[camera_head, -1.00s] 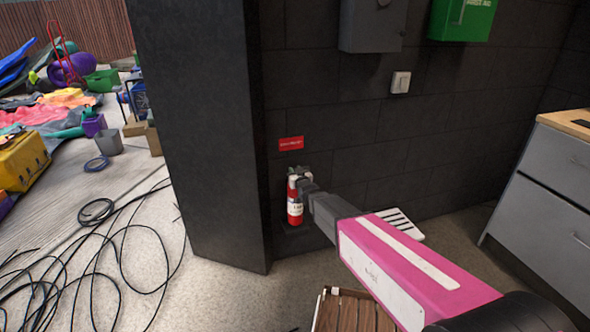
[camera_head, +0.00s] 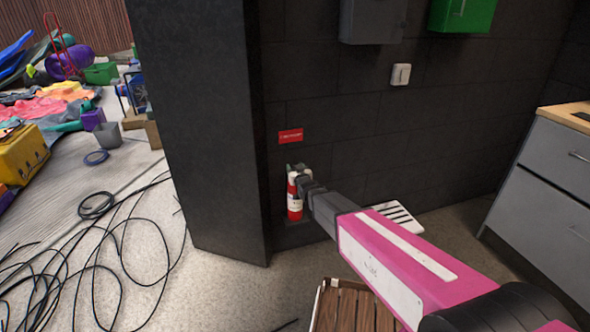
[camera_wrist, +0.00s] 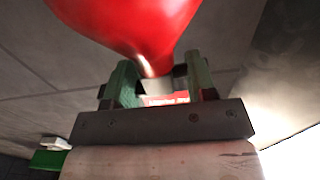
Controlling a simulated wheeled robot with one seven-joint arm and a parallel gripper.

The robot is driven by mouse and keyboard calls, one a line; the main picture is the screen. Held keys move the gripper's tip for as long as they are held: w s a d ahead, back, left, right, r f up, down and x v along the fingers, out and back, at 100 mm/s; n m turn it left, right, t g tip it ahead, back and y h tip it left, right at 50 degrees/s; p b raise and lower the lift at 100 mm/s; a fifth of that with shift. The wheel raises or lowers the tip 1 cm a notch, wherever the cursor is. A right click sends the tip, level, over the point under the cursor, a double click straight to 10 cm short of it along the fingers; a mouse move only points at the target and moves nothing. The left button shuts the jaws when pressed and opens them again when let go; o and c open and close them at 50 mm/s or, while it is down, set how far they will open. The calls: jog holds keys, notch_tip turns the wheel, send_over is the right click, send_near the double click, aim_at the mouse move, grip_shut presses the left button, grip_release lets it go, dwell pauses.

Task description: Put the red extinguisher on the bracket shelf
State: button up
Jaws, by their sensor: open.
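The red extinguisher (camera_head: 294,207) stands upright low against the dark wall, with a white label on its front. A dark ledge (camera_head: 294,226), apparently the bracket shelf, shows just under its base; exact contact is too small to tell. My gripper (camera_head: 298,171) is at the extinguisher's top and partly hides it. In the wrist view, the extinguisher's red body (camera_wrist: 128,20) tapers toward the space between the green fingers of my gripper (camera_wrist: 160,84). The fingers are apart, and I see no clear grip on it.
A red sign (camera_head: 291,136) is on the wall above. A dark pillar (camera_head: 200,130) stands close on the left. A wooden crate (camera_head: 350,305) and a white slatted piece (camera_head: 398,217) are on the floor. Grey drawers (camera_head: 550,185) stand right; black cables (camera_head: 100,235) lie left.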

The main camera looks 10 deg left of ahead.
jog(key=shift+r, duration=0.1)
jog(key=v, duration=1.2)
jog(key=d+f+m+g+h, duration=0.2)
jog(key=d+g+h, duration=0.15)
jog(key=d, duration=0.75)
jog(key=d+f+m+g+h, duration=0.2)
jog(key=d+f+g+h, duration=0.15)
jog(key=d, duration=0.65)
jog(key=s+d+r+m+g+h, duration=0.1)
jog(key=s+d+m+g+h, duration=0.1)
jog(key=s+d+g, duration=0.6)
jog(key=s+d, duration=0.6)
jog(key=d, duration=0.3)
jog(key=shift+s+r+h, duration=0.25)
jog(key=shift+s+h, duration=0.05)
jog(key=shift+s, duration=0.05)
